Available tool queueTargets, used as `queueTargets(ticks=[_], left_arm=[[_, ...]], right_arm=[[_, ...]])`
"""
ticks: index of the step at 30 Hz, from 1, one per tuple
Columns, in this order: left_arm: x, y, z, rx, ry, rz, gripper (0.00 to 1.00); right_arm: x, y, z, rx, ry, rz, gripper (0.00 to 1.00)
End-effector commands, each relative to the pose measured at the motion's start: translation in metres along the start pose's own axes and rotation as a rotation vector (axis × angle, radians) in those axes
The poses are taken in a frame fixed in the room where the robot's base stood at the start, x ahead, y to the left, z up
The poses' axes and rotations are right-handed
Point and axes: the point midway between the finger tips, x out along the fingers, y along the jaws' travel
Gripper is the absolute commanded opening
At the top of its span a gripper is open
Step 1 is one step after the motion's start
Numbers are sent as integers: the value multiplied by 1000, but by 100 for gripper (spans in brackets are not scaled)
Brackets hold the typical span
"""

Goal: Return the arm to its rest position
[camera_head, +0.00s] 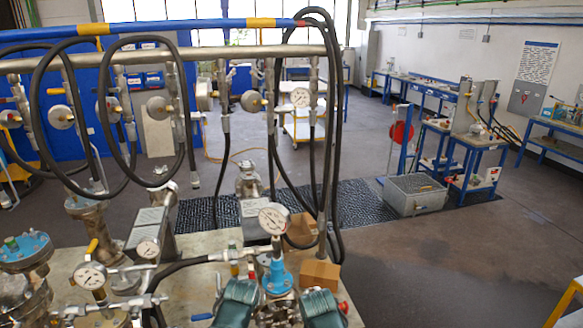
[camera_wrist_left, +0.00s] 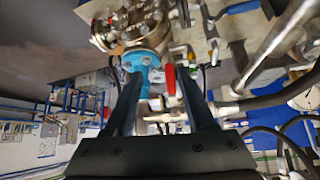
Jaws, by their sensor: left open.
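In the left wrist view my left gripper (camera_wrist_left: 160,73) is open, with its two dark fingers apart and nothing held between them. Beyond the fingertips is a bright blue fitting (camera_wrist_left: 140,61), partly behind one finger. A red handle (camera_wrist_left: 169,79) shows in the gap between the fingers. A round bolted metal flange (camera_wrist_left: 130,25) is at the top of that view. I cannot make out my left gripper clearly in the head view. My right gripper is in neither view.
In the head view a pipe rack with black hoses (camera_head: 333,130) and gauges stands over the bench. A blue-topped fitting (camera_head: 277,278) and a dial gauge (camera_head: 273,218) crowd the front. Flanged vessels (camera_head: 88,218) stand at left. The floor (camera_head: 440,255) at right is open.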

Motion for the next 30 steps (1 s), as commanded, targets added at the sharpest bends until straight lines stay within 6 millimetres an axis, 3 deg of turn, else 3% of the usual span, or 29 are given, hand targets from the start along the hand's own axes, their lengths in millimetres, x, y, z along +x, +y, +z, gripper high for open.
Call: queueTargets(ticks=[1,6,12,15,21,30], left_arm=[[23,10,33,28,-54,5,55],[55,36,124,149,-282,15,55],[69,57,212,284,-521,30,55],[70,62,240,334,-608,35,55],[66,66,267,386,-698,40,55],[63,66,268,392,-709,41,55]], right_arm=[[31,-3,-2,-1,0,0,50],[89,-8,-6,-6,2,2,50],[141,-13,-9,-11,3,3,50],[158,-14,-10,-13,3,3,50],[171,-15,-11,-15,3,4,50],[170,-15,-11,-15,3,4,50]])
